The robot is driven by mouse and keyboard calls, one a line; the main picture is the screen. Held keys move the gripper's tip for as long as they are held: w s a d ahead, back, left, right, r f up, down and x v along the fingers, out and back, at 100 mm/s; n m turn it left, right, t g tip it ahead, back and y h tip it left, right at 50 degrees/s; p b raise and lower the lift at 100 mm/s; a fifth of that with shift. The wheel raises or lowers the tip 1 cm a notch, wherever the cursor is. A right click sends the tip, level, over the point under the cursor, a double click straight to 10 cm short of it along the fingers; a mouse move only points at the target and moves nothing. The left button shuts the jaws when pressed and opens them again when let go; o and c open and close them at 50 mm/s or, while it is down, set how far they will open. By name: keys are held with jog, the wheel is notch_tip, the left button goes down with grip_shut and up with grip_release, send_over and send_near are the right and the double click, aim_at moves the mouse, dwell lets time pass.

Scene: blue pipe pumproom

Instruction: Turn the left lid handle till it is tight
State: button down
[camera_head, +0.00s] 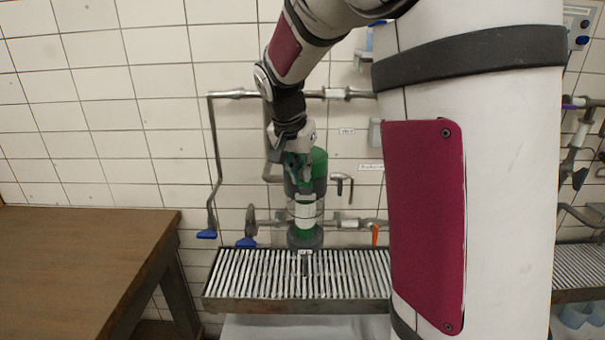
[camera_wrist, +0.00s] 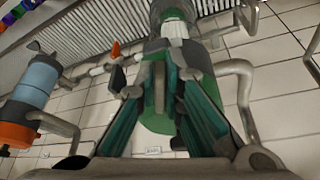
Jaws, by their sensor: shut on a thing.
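The left vessel (camera_head: 305,212), with green and grey parts and a clear band, stands upright on a slatted rack. Its green lid (camera_head: 319,160) is at the top, partly covered by my gripper (camera_head: 298,168). In the wrist view, the grey lid handle (camera_wrist: 159,90) is a narrow upright bar between the two fingers of my gripper (camera_wrist: 164,82). The fingers, with green inner faces, are shut on this bar. The green lid (camera_wrist: 157,123) shows beneath them. The handle is mostly hidden by my gripper in the head view, and I cannot tell how tight the lid is.
A slatted metal rack (camera_head: 290,275) lies under the vessel. Pipes with blue handles (camera_head: 206,234) run along the tiled wall to the left. A brown table (camera_head: 80,250) stands at the left. A blue and orange vessel (camera_wrist: 35,88) shows in the wrist view.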

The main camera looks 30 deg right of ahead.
jog(key=m+g, duration=0.1)
jog(key=m, duration=0.3)
jog(key=w+m+g+b, duration=0.1)
jog(key=m+g, duration=0.1)
jog(key=m, duration=0.1)
jog(key=w+m+g+b, duration=0.1)
jog(key=m, duration=0.3)
jog(key=shift+w+a+m, duration=0.15)
jog(key=shift+w+m, duration=0.1)
jog(key=shift+m, duration=0.05)
jog(key=shift+g, duration=0.3)
jog(key=c, duration=1.7)
grip_release()
jog(key=shift+r, duration=0.1)
jog(key=v, duration=0.7)
jog(key=shift+a+r, duration=0.2)
jog(key=shift+r, duration=0.15)
jog(key=shift+w, duration=0.1)
